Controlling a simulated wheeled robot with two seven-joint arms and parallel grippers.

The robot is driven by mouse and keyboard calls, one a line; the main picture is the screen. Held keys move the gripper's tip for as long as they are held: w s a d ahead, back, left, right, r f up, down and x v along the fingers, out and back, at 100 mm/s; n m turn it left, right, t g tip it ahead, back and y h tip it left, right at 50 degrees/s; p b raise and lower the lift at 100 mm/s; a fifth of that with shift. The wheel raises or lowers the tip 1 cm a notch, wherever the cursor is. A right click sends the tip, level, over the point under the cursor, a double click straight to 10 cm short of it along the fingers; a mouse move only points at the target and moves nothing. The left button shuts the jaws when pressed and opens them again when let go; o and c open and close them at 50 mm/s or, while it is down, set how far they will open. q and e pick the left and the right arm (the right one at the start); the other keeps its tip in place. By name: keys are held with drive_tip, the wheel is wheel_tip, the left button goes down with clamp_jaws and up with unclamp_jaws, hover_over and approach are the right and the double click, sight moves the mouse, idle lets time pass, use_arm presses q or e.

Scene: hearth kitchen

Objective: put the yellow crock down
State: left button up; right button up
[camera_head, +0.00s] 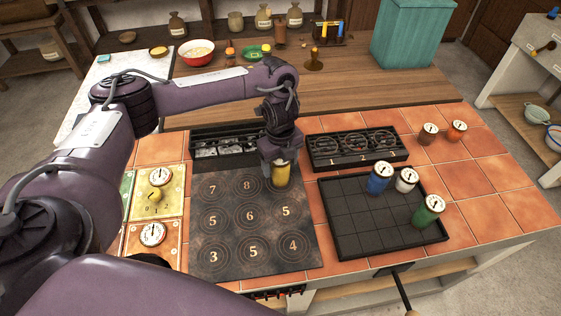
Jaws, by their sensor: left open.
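The yellow crock (282,175) stands upright at the top right ring of the dark numbered board (213,248). My left gripper (280,160) is right above it, pointing down, with its jaws open around or just over the crock's top. The gripper hides the crock's lid and that ring's number. Whether a finger touches the crock cannot be told. My right gripper does not show.
A black gridded tray (345,228) to the right holds blue (380,178), white (406,180) and green (429,211) crocks. Brown (428,134) and orange (456,131) crocks stand on the tiles behind it. A black rack (357,157) stands behind the tray. Yellow and orange dial panels lie left of the board.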

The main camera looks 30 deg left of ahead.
use_arm(q)
drive_tip(key=shift+r, duration=0.1)
wheel_tip(320, 180, up, 12)
drive_tip(key=p, duration=0.2)
idle(0.8)
